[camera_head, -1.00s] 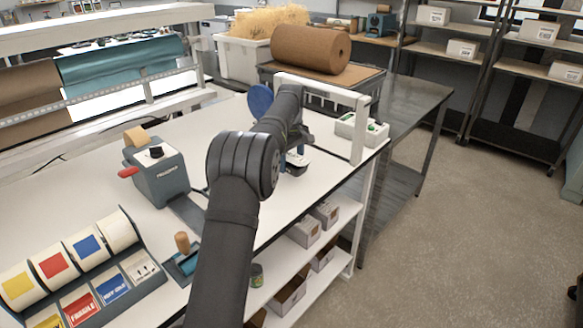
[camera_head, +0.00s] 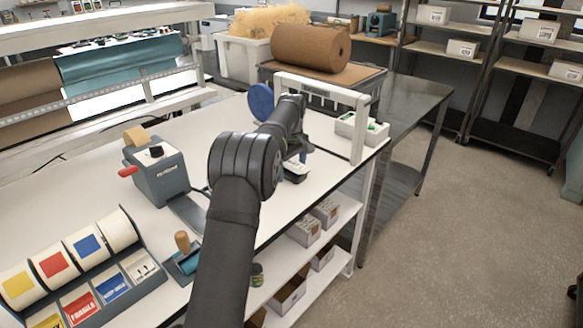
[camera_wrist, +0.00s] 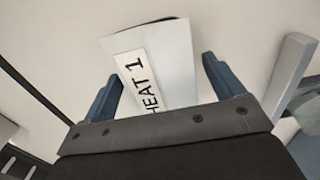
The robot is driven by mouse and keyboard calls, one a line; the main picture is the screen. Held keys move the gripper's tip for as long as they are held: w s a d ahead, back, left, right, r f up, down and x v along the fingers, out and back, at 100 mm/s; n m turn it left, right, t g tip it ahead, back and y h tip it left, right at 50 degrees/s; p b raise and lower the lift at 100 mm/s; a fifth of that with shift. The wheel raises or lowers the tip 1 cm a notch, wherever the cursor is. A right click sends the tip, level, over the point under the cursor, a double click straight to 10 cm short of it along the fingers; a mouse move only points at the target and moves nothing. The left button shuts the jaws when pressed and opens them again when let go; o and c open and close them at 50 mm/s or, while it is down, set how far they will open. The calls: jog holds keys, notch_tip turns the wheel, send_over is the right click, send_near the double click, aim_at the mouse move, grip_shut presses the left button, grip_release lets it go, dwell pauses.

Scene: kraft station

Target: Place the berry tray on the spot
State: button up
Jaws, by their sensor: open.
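A small dark tray (camera_head: 296,174) with a pale top lies on the white bench near its right edge, partly hidden by my gripper. In the wrist view, a pale grey top with a dark far edge (camera_wrist: 178,40) carries a white label partly reading "HEAT 1"; I cannot see berries. My gripper (camera_head: 301,155) is right at the tray in the head view. In the wrist view the two blue fingers (camera_wrist: 162,85) are apart, one on each side of the pale top, with gaps visible. I cannot make out a marked spot.
A grey dispenser (camera_head: 158,172) and label rolls (camera_head: 68,262) stand to the left. A blue disc (camera_head: 261,101) is behind my wrist. Bare bench lies left of my wrist.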

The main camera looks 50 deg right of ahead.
aim_at(291, 166)
notch_tip(291, 166, up, 12)
dwell(0.5)
jog(key=shift+r, duration=0.1)
notch_tip(291, 166, down, 12)
jog(key=shift+r, duration=1.45)
